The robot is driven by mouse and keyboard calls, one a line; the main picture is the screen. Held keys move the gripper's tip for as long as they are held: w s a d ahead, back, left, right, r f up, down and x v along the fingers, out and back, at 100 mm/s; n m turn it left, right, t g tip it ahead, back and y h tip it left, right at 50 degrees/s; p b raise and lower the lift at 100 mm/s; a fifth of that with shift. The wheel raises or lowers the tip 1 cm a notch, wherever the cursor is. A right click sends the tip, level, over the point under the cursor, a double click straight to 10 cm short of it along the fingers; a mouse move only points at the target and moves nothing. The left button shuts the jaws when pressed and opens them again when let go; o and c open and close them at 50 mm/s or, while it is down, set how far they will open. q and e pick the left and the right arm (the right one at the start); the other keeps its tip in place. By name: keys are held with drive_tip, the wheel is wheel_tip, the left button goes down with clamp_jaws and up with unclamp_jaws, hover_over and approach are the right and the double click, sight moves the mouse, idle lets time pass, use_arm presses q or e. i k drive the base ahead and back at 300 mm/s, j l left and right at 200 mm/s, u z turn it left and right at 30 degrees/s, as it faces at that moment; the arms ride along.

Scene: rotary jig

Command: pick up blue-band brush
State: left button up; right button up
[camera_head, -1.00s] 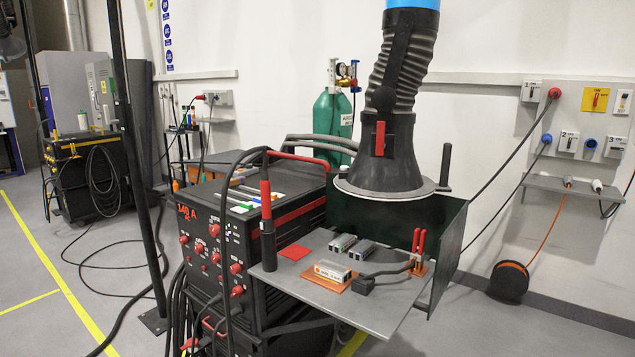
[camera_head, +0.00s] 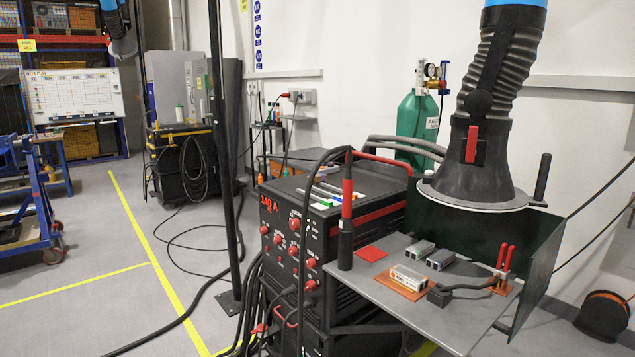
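No brush with a blue band can be made out for certain. On top of the black welding machine (camera_head: 345,290) lie several small slim items (camera_head: 322,200) with white, green and blue parts. They are too small to tell whether one is a brush. Neither of my grippers is in view.
A grey shelf (camera_head: 445,322) beside the machine holds metal blocks, an orange pad (camera_head: 402,285) and red-handled tools (camera_head: 505,258). A fume hood (camera_head: 480,165) hangs above it. A dark post (camera_head: 222,150) stands left of the machine. Open floor (camera_head: 100,310) with yellow lines lies left.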

sight(321, 177)
drive_tip(key=i+j+u, duration=0.1)
drive_tip(key=u, duration=1.25)
drive_tip(key=i, duration=3.25)
drive_tip(key=i+z, duration=0.35)
drive_tip(key=i+j+z, duration=0.2)
drive_tip(key=z, duration=0.15)
drive_tip(key=i+j+z, duration=0.2)
drive_tip(key=z, duration=0.15)
